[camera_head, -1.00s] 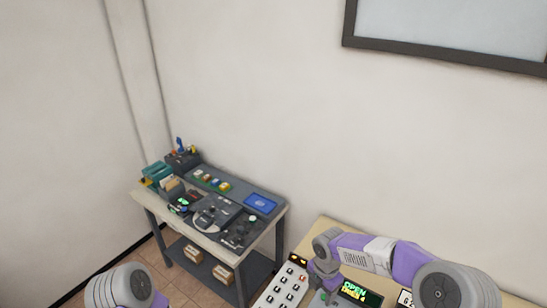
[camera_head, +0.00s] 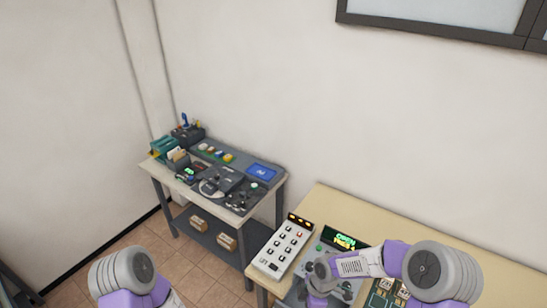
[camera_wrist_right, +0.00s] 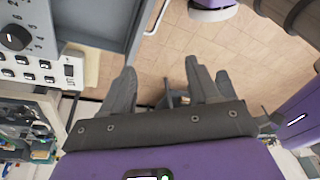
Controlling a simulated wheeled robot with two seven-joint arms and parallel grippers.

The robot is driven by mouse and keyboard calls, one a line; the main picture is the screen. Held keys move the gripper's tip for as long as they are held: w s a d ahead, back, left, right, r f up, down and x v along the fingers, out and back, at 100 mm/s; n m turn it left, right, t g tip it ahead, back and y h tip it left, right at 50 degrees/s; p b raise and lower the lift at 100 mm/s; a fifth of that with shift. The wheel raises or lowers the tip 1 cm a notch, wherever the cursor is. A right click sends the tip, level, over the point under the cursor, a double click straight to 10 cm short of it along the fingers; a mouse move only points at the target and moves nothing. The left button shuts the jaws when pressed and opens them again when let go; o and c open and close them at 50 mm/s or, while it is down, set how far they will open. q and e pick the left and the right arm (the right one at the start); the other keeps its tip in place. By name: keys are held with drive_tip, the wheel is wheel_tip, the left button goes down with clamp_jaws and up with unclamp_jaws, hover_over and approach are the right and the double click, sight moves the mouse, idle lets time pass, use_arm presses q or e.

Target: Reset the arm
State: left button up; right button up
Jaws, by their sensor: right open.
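My right arm enters the head view from the right and bends down over the front of the near desk. In the wrist view my right gripper (camera_wrist_right: 165,88) is open and empty, its grey fingers spread above the tiled floor beside the desk. My left arm shows only at the bottom left of the head view; its gripper is out of view. A keypad panel (camera_head: 283,248) and a display with green text (camera_head: 343,238) stand on the desk just beyond my right wrist.
The near desk (camera_head: 415,232) has a bare strip along the wall. A second workbench (camera_head: 278,192) with devices, a blue screen (camera_head: 262,172) and boxes on its lower shelf stands at the left. Tiled floor (camera_head: 150,238) is free in front of it.

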drive_tip(key=s+f+m+t+y, duration=0.1)
drive_tip(key=s+f+m, duration=0.5)
drive_tip(key=s+m, duration=0.3)
drive_tip(key=s+f+m, duration=0.5)
drive_tip(key=s+m, duration=0.2)
drive_tip(key=m, duration=0.4)
use_arm(q)
wheel_tip(320, 180, down, 19)
drive_tip(key=s+b, duration=0.1)
drive_tip(key=b, duration=1.8)
drive_tip(key=shift+f+b, duration=0.2)
drive_tip(key=shift+b, duration=0.1)
use_arm(e)
wheel_tip(320, 180, down, 20)
drive_tip(key=shift+r+m, duration=0.15)
drive_tip(key=shift+m, duration=0.15)
drive_tip(key=shift+d, duration=0.1)
